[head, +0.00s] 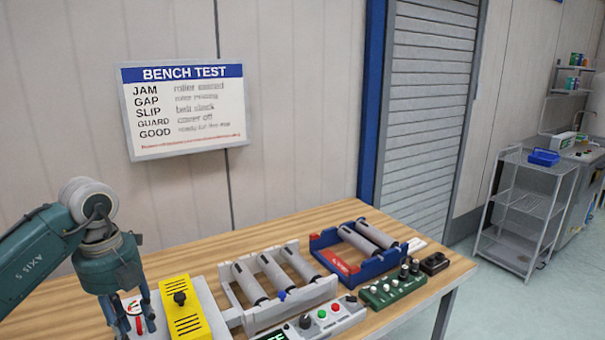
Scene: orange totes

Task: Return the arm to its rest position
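My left arm comes in from the left edge in the head view, bent at a grey joint. My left gripper (137,322) points down at the near left end of the wooden bench (325,220). Its two blue fingers stand apart, with a white dial and a small red part (139,324) seen between or behind them. I see nothing clamped in it. Whether the fingertips touch anything is unclear near the frame's lower edge. My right gripper is not in view.
Right of the gripper stand a yellow box with a black knob (184,312), a grey roller frame (229,290), a control panel (350,308), a blue tray with rollers (382,262) and a green knob board (393,287). A wire shelf (528,200) stands far right.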

